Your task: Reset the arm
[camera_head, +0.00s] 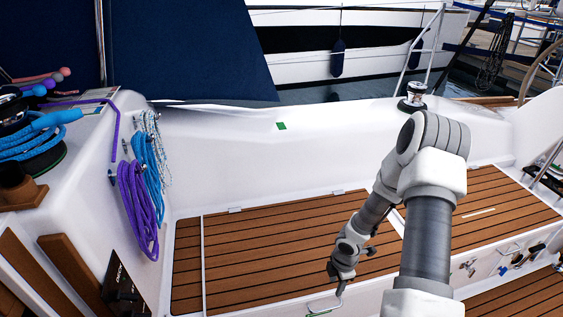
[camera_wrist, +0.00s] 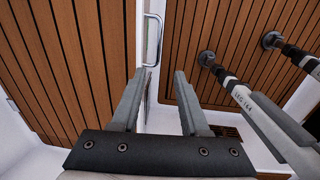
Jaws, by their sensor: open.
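My arm reaches up from the lower right in the head view and bends down toward the teak-slatted bench (camera_head: 250,255). My gripper (camera_wrist: 159,74) is open and empty in the wrist view, its two grey fingers apart. In the head view my gripper (camera_head: 340,280) hangs low over the front edge of the bench, and its fingertips are too small to make out. A metal handle (camera_wrist: 153,38) stands just beyond the fingers, in line with the gap between them; I cannot tell whether they touch it.
Coiled purple rope (camera_head: 138,208) and blue rope (camera_head: 150,165) hang on the left wall. A winch (camera_head: 412,97) stands on the white coaming. In the wrist view, a dark-and-white pole (camera_wrist: 243,98) lies close right of the fingers. The space above the bench's left part is clear.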

